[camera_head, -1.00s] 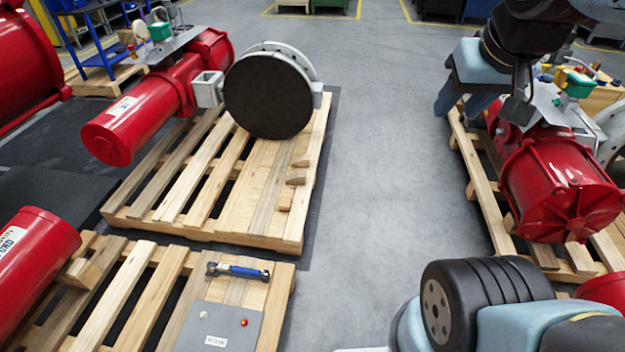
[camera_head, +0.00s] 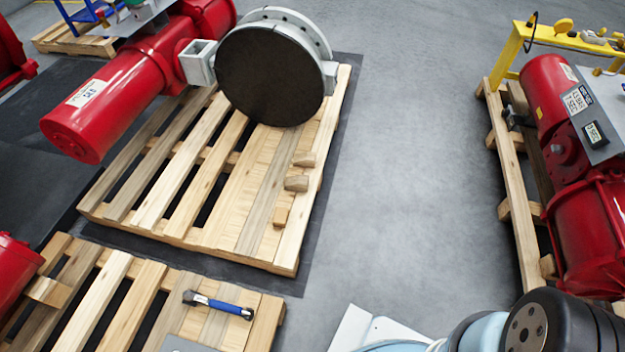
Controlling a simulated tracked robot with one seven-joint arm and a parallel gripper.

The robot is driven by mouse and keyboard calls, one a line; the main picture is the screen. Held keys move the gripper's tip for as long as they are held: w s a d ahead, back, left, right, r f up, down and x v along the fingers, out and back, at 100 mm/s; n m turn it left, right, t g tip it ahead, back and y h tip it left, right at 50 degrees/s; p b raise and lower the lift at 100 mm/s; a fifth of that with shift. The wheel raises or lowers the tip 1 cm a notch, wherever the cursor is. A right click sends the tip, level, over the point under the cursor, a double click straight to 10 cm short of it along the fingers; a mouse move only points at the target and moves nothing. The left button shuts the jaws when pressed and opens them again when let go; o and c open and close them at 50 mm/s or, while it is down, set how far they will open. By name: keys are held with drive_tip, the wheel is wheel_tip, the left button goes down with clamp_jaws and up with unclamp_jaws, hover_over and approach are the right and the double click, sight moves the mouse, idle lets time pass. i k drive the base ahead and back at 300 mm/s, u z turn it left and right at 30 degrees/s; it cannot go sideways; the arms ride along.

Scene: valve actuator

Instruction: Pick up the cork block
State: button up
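Three small wood-coloured pieces lie on the right part of the middle pallet (camera_head: 200,215): two wedge-like pieces (camera_head: 303,159) (camera_head: 296,184) and a smaller, more orange block (camera_head: 281,216) nearest me. The orange block may be the cork block, but at this size I cannot tell cork from wood. It lies on the slats, apart from the wedges. My gripper is not in view; only parts of my arm show at the lower right.
A red actuator (camera_head: 125,95) with a large dark disc (camera_head: 270,75) rests on the middle pallet. Another red actuator (camera_head: 590,215) stands at right. Grey floor (camera_head: 410,170) between is clear.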

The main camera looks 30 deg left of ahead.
sight(281, 214)
drive_tip(key=u, duration=0.15)
drive_tip(key=i, duration=1.1)
drive_tip(key=u, duration=0.9)
drive_tip(key=i, duration=0.5)
drive_tip(key=u, duration=0.25)
drive_tip(key=k, duration=0.9)
drive_tip(key=u, duration=0.2)
drive_tip(key=i, duration=0.9)
drive_tip(key=z, duration=0.1)
